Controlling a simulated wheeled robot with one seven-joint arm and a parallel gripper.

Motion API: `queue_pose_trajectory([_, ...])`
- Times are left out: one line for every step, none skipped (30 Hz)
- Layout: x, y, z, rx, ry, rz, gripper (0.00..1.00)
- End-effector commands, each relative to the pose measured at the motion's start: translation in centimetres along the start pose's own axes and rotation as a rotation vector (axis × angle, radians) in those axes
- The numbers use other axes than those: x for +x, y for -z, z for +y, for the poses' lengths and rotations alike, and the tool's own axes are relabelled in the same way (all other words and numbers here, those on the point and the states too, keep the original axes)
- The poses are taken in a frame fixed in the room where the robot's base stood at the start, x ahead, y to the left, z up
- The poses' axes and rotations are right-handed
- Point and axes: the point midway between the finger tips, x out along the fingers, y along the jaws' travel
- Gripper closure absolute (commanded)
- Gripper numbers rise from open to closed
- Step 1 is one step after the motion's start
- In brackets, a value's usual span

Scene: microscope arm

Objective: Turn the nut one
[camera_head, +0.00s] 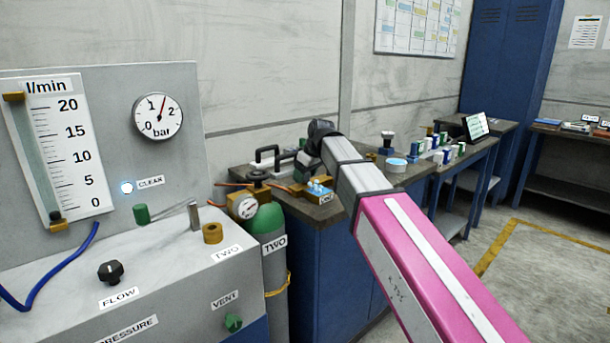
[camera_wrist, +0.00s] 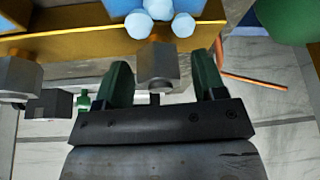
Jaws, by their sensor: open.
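In the wrist view a grey metal nut (camera_wrist: 157,65) sits on a brass block (camera_wrist: 60,45). My gripper (camera_wrist: 164,68) is open, with one green-sided finger on each side of this nut. Small gaps seem to show between fingers and nut; contact cannot be told. A second grey nut (camera_wrist: 14,76) is at the left on the same block. No label is readable on either nut here. In the head view the brass block (camera_head: 299,191), with light blue pieces on it, stands on the bench below my wrist. My fingers cannot be made out there.
Left of the bench (camera_head: 325,213) stands a green gas cylinder (camera_head: 270,225) labelled TWO, with a gauge. A grey panel with a bar dial (camera_head: 158,116) is at the left. Several vials and a tablet (camera_head: 475,126) are further back. Orange tubing (camera_wrist: 250,80) runs beside the right finger.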

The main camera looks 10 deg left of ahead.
Motion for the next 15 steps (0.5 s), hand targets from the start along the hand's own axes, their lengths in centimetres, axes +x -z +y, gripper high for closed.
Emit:
queue_pose_trajectory([0.02,0.01,0.0,0.0,0.0,0.0,0.36])
queue_pose_trajectory([0.02,0.0,0.0,0.0,0.0,0.0,0.36])
queue_pose_trajectory([0.01,0.0,0.0,0.0,0.0,0.0,0.36])
queue_pose_trajectory([0.01,0.0,0.0,0.0,0.0,0.0,0.36])
queue_pose_trajectory([0.01,0.0,-0.01,0.0,0.0,0.0,0.36])
queue_pose_trajectory([0.01,0.0,0.0,0.0,0.0,0.0,0.39])
queue_pose_trajectory([0.01,0.0,0.0,0.0,0.0,0.0,0.49])
queue_pose_trajectory([0.01,0.0,-0.01,0.0,0.0,0.0,0.59])
queue_pose_trajectory([0.01,0.0,-0.01,0.0,0.0,0.0,0.72])
queue_pose_trajectory([0.01,0.0,-0.01,0.0,0.0,0.0,0.82])
queue_pose_trajectory([0.01,0.0,-0.01,0.0,0.0,0.0,0.86])
queue_pose_trajectory([0.01,-0.01,-0.01,0.0,0.0,0.0,0.85])
queue_pose_trajectory([0.0,0.0,-0.01,0.0,0.0,0.0,0.85])
queue_pose_trajectory([0.0,-0.01,-0.01,0.0,0.0,0.0,0.85])
queue_pose_trajectory([0.0,-0.01,-0.01,0.001,0.0,0.0,0.85])
